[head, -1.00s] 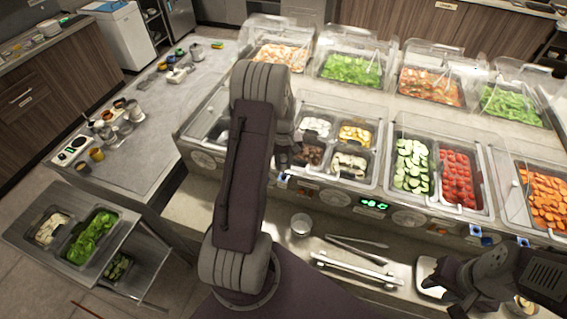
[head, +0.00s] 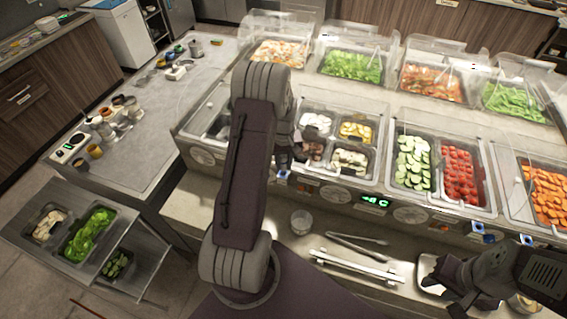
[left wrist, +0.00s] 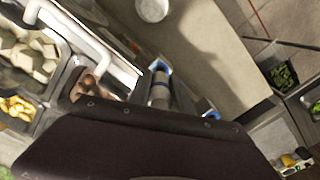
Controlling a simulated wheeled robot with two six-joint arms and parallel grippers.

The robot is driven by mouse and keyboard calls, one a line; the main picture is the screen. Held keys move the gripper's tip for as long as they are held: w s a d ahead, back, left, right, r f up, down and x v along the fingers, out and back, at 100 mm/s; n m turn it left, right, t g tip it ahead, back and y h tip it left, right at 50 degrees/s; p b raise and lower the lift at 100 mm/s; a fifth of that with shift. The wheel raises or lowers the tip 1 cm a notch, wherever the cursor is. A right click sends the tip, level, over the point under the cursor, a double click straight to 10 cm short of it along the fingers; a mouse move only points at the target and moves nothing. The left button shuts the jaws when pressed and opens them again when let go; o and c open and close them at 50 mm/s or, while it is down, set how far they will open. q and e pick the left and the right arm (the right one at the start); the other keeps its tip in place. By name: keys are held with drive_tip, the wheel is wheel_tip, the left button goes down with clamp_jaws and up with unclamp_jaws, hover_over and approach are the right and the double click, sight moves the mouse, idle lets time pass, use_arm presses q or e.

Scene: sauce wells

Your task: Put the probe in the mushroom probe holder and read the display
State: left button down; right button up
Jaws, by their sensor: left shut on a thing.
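My left gripper (head: 288,158) is at the front edge of the sauce wells, largely hidden behind my own arm. In the left wrist view a grey probe with a blue band (left wrist: 160,92) stands out past my dark gripper body, and the gripper is shut on it. The probe's far end lies at a blue holder (left wrist: 158,65); I cannot tell whether it is inside. Another blue holder (left wrist: 209,114) is beside it. The green display (head: 375,201) on the counter front seems to read 4 C. My right gripper (head: 440,276) is low at the right; its jaws are unclear.
Wells of mushrooms (head: 316,121), cucumber (head: 412,163) and tomato (head: 458,175) lie behind the front edge. More blue holders (head: 477,227) are at the right.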

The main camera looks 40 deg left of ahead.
sight(284, 157)
use_arm(q)
drive_tip(key=shift+f, duration=0.2)
drive_tip(key=shift+f+b, duration=0.95)
drive_tip(key=shift+f, duration=0.15)
idle(2.5)
drive_tip(key=shift+r+p, duration=3.15)
drive_tip(key=shift+r, duration=0.7)
drive_tip(key=shift+f, duration=0.1)
drive_tip(key=shift+d+f+b, duration=0.2)
drive_tip(key=shift+f+b, duration=0.05)
drive_tip(key=shift+b, duration=0.1)
drive_tip(key=s+d+f+m+b, duration=0.2)
drive_tip(key=d+f+m+b, duration=0.2)
drive_tip(key=d+f+b, duration=0.2)
drive_tip(key=s+d+f+m+b, duration=0.2)
drive_tip(key=d+f+m+b, duration=0.3)
drive_tip(key=d+b, duration=0.5)
drive_tip(key=shift+s+f+m+b, duration=0.3)
drive_tip(key=shift+s+f+b, duration=0.1)
drive_tip(key=shift+f+b, duration=0.15)
